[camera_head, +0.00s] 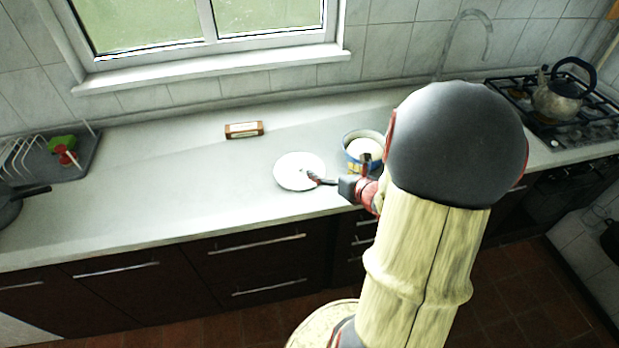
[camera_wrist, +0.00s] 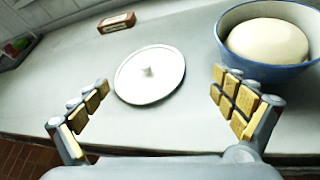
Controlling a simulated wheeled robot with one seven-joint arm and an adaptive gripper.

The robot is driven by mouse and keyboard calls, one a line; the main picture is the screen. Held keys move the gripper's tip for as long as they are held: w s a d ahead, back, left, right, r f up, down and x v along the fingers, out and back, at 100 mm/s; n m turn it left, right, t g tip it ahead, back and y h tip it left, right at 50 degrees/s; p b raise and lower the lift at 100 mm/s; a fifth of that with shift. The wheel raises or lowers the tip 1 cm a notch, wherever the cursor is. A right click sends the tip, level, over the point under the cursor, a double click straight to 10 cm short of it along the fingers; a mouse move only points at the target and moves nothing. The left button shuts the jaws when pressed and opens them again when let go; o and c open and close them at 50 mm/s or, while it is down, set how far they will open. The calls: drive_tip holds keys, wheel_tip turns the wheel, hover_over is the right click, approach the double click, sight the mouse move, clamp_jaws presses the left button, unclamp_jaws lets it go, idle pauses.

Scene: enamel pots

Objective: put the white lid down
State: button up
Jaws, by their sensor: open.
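The white lid (camera_wrist: 150,85) is a round disc with a small knob on top. It lies knob up on the worktop, and it also shows in the head view (camera_head: 297,172). My gripper (camera_wrist: 158,101) is open, and its two padded fingers are spread wide with nothing between them. In the wrist view the lid appears beyond and between the fingertips, with no visible contact. In the head view one finger overlaps the lid's right edge. My arm hides part of the gripper in the head view.
A blue pot (camera_wrist: 228,48) with a pale rounded mass inside stands right of the lid. A small brown box (camera_head: 244,130) lies behind it. A dish rack (camera_head: 50,160) is at the far left, a kettle (camera_head: 558,100) on the hob at right. The worktop left of the lid is clear.

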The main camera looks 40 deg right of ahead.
drive_tip(key=w+a+r+n+y, duration=0.3)
drive_tip(key=a+r+n, duration=0.1)
drive_tip(key=a+n, duration=0.4)
drive_tip(key=w+a+r+n+y, duration=0.2)
drive_tip(key=a+r+n+y, duration=0.25)
drive_tip(key=a, duration=0.65)
drive_tip(key=s+a+r+n+g+y, duration=0.1)
drive_tip(key=s+a+n+g, duration=0.2)
drive_tip(key=a+n, duration=0.4)
drive_tip(key=s+a+r+n+g+y, duration=0.1)
drive_tip(key=s+a+n+g, duration=0.1)
drive_tip(key=a+n, duration=0.4)
drive_tip(key=s+r+n+g+h, duration=0.1)
drive_tip(key=s+r+n+h, duration=0.5)
drive_tip(key=n, duration=1.1)
drive_tip(key=s, duration=0.4)
drive_tip(key=shift+s+a+g, duration=0.2)
drive_tip(key=shift+s+g, duration=0.1)
